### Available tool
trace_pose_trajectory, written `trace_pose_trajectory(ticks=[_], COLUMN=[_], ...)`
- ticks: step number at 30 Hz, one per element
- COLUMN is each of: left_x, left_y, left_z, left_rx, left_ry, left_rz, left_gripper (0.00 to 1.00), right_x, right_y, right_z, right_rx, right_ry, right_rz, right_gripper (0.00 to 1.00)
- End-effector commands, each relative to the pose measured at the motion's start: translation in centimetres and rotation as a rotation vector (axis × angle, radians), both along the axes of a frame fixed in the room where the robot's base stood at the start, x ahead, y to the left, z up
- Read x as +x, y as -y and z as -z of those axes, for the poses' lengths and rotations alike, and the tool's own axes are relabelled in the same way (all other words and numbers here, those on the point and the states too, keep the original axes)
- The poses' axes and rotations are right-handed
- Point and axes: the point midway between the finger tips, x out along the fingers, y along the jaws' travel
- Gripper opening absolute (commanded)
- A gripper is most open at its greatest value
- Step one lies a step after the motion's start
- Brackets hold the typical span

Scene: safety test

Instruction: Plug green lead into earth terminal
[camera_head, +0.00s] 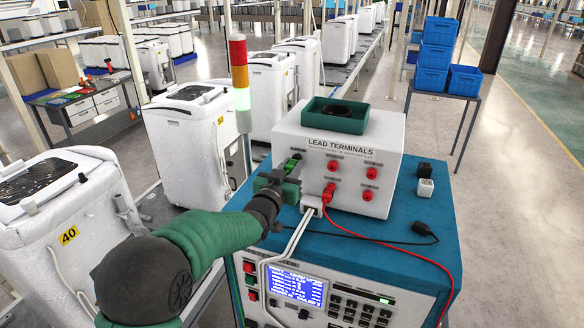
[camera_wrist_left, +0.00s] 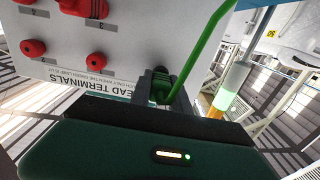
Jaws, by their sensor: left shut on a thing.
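The white lead terminals box (camera_head: 350,150) stands on the blue top of a test cabinet. Its front has several red terminals (camera_head: 333,165); they also show in the wrist view (camera_wrist_left: 84,7). My left gripper (camera_head: 287,172) is at the left end of the box's front. In the wrist view the left gripper (camera_wrist_left: 158,84) is shut on the plug end of the green lead (camera_wrist_left: 204,48), whose cable curves up and away. The plug's tip and the earth terminal are hidden by the fingers, so I cannot tell whether they are joined. My right gripper is in neither view.
A green tray (camera_head: 335,115) sits on the box. A red lead (camera_head: 408,255) runs from a lower terminal over the cabinet (camera_head: 420,205). A black cable and two small blocks (camera_head: 425,187) lie to the right. A signal tower (camera_head: 240,75) stands behind left.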

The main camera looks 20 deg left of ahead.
Motion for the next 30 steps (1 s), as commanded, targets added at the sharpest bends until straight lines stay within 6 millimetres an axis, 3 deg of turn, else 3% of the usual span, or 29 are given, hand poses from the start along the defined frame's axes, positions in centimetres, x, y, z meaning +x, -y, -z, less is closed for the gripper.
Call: trace_pose_trajectory(ticks=[30], left_x=[0.01], left_y=[-0.10], left_z=[0.07], left_rx=[0.000], left_ry=[0.001], left_rz=[0.000], left_gripper=[0.00], right_x=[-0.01], right_y=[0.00], right_z=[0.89], right_rx=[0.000], right_ry=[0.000], right_rz=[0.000], right_gripper=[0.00])
